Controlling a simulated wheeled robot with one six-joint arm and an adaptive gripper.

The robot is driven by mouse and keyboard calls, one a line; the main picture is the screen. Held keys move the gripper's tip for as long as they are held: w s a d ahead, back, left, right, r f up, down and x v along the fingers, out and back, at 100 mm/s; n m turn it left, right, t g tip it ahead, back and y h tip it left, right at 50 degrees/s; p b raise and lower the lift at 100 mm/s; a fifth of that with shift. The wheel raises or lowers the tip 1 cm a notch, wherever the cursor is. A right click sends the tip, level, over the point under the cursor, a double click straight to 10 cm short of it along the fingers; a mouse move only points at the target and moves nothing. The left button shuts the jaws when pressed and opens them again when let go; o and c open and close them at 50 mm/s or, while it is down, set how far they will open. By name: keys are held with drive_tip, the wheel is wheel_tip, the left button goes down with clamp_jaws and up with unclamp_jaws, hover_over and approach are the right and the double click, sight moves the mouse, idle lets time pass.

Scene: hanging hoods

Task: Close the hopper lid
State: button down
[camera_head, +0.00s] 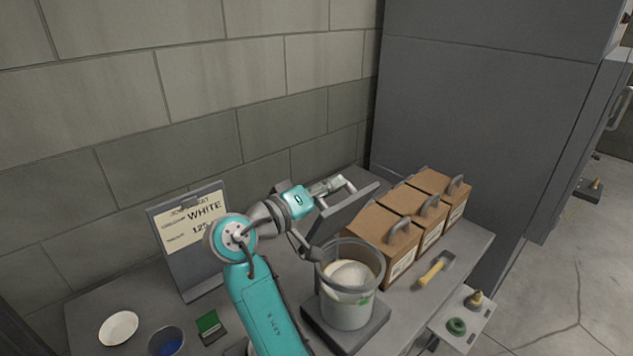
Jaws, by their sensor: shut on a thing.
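The hopper lid appears to be the grey flat panel (364,193) with a pale bar handle (351,187), tilted up behind a grey round bucket. My gripper (341,184) reaches in from the left and is shut on the handle. The fingertips are small and partly blend with the handle. The bucket (346,313) holds white material and stands on a dark square base. I cannot tell whether the panel is hinged to something behind the bucket; my arm and the bucket hide its lower edge.
Several brown boxes (385,249) with grey handles stand right of the panel. A yellow-handled scoop (432,273) lies in front of them. A sign (190,235), white bowl (118,328) and blue-filled cup (166,341) are at left. A block wall is behind.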

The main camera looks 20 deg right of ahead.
sight(354, 213)
drive_tip(key=s+d+f+m, duration=0.3)
drive_tip(key=s+f+m, duration=0.6)
drive_tip(key=s+m, duration=0.1)
drive_tip(key=shift+s+d+f+m, duration=0.15)
drive_tip(key=shift+s+d+m, duration=0.15)
drive_tip(key=shift+m, duration=0.5)
drive_tip(key=shift+s+f, duration=0.1)
drive_tip(key=shift+f, duration=0.05)
drive_tip(key=c, duration=1.1)
unclamp_jaws()
drive_tip(key=shift+a, duration=0.1)
drive_tip(key=v, duration=1.2)
